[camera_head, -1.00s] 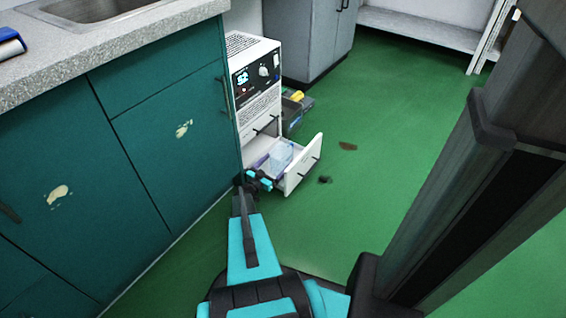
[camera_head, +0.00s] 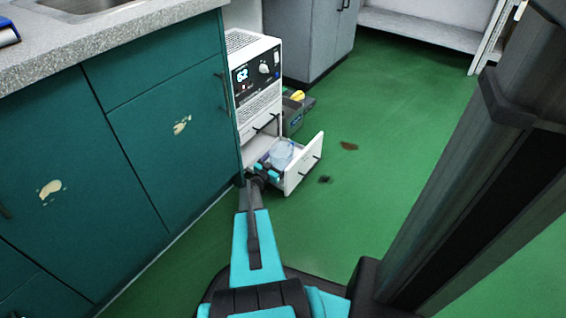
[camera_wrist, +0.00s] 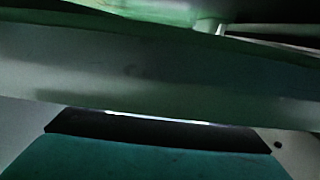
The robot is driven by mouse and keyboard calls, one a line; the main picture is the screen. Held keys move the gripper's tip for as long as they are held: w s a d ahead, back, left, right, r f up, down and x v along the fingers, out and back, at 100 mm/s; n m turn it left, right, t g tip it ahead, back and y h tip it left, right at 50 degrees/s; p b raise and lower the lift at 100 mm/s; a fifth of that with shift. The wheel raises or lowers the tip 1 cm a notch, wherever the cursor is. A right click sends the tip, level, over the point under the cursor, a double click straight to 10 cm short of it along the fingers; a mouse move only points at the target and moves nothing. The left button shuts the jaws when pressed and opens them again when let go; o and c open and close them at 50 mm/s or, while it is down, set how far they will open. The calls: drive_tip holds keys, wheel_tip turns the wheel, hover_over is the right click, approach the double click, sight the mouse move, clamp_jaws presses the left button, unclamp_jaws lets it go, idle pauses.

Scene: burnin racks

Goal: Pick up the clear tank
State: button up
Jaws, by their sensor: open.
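The clear tank (camera_head: 282,152) is a pale bluish see-through container. It sits in the open bottom drawer (camera_head: 303,167) of a white cabinet unit. My gripper (camera_head: 269,167) is open at the near left side of the tank, low inside the drawer opening. In the head view it partly hides the tank's lower left, and I cannot tell whether they touch. In the wrist view a pale, translucent band (camera_wrist: 150,70) fills most of the picture very close up; it looks like the tank's wall. The fingertips cannot be made out there.
The white unit (camera_head: 256,75) with a display and knob stands above the drawer. Teal cupboards (camera_head: 165,140) with a countertop are close on the left. A dark box with a yellow item (camera_head: 297,97) sits behind the drawer. The green floor (camera_head: 400,120) to the right is open, with dark stains.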

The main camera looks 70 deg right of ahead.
drive_tip(key=shift+d, duration=0.1)
drive_tip(key=shift+c, duration=0.2)
drive_tip(key=c, duration=1.2)
drive_tip(key=shift+c, duration=0.2)
drive_tip(key=shift+r, duration=0.2)
wheel_tip(320, 180, up, 10)
drive_tip(key=p, duration=0.4)
drive_tip(key=shift+f, duration=0.25)
drive_tip(key=shift+r+p, duration=0.1)
drive_tip(key=shift+p, duration=0.2)
idle(0.6)
